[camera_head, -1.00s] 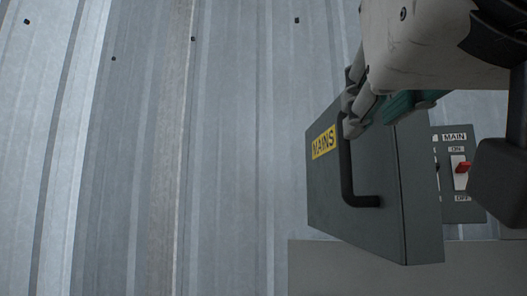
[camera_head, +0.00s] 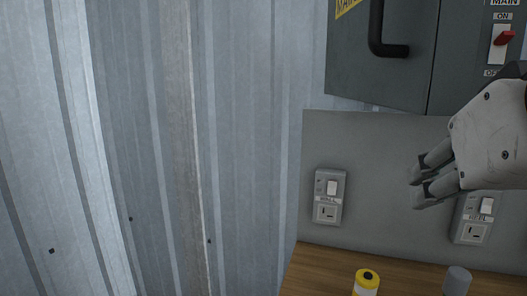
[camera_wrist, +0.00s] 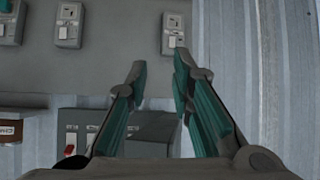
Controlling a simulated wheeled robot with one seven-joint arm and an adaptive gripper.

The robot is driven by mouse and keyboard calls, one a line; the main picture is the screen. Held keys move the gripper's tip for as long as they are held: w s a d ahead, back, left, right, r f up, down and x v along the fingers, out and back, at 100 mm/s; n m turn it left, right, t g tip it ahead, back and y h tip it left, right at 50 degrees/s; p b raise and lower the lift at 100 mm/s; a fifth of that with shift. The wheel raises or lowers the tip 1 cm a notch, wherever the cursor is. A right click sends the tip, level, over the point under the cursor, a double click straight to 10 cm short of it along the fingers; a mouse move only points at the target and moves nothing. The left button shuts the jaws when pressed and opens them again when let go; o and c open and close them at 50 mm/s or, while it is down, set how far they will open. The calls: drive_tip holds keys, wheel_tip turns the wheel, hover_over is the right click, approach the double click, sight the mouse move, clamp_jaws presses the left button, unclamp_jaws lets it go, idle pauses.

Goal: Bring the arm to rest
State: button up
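My gripper (camera_head: 425,185) is in the right part of the head view, below the mains cabinet and in front of the grey wall panel. In the wrist view my gripper (camera_wrist: 160,68) has its two teal-lined fingers apart, with nothing between them. No finger touches the handle.
A socket (camera_head: 328,197) is on the grey panel (camera_head: 400,130). Another socket (camera_head: 473,217) is partly behind my gripper. A yellow cylinder (camera_head: 366,284) and a grey cylinder (camera_head: 457,281) stand on the wooden bench (camera_head: 315,272). Corrugated metal wall (camera_head: 120,150) fills the left.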

drive_tip(key=s+d+f+n+g+y, duration=0.1)
drive_tip(key=s+f+g, duration=0.4)
drive_tip(key=f, duration=0.5)
drive_tip(key=s+f+n+g+y, duration=0.1)
drive_tip(key=s+f+g, duration=0.35)
drive_tip(key=f, duration=0.65)
wheel_tip(320, 180, up, 15)
drive_tip(key=t+p, duration=0.3)
drive_tip(key=p, duration=1)
drive_tip(key=shift+s+d, duration=0.15)
drive_tip(key=shift+r, duration=0.1)
drive_tip(key=shift+c, duration=0.5)
